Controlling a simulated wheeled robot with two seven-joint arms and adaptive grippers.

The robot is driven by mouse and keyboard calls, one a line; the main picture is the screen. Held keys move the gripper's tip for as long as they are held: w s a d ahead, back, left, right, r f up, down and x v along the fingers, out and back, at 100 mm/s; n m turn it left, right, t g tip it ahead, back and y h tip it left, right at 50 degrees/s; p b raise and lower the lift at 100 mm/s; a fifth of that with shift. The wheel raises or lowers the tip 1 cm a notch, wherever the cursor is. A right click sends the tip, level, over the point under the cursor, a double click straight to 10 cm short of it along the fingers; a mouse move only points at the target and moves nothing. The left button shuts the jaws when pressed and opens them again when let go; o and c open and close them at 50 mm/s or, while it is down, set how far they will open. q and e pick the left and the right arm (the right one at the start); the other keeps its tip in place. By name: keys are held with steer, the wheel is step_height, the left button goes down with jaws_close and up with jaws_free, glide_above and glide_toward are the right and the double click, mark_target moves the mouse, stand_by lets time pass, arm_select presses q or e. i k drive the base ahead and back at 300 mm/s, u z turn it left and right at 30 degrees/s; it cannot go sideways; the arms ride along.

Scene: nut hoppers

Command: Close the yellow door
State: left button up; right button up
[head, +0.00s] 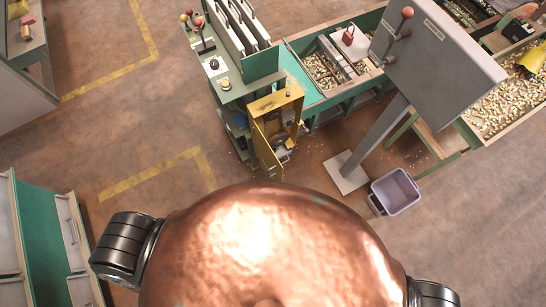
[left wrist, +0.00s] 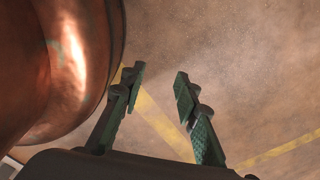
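In the head view, the yellow door (head: 268,151) belongs to a small yellow cabinet (head: 277,99) at the end of the green machine bench. The door stands open, swung out toward me, and the inside of the cabinet shows with some items in it. My left gripper (left wrist: 158,80) shows in the left wrist view with its two fingers apart and nothing between them. It is over bare floor. The cabinet is not in the left wrist view. Neither gripper shows in the head view, and my right gripper is in no frame.
A lilac bin (head: 395,191) stands on the floor right of the cabinet. A grey control panel (head: 438,58) on a slanted post (head: 374,141) stands beyond it. Nut hoppers (head: 505,100) are at the right. A green cabinet (head: 48,240) is at the left. Floor before the yellow door is clear.

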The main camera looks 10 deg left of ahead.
mark_target(270, 164)
steer(key=z, duration=0.05)
steer(key=k, duration=1.2)
steer(key=u, duration=0.75)
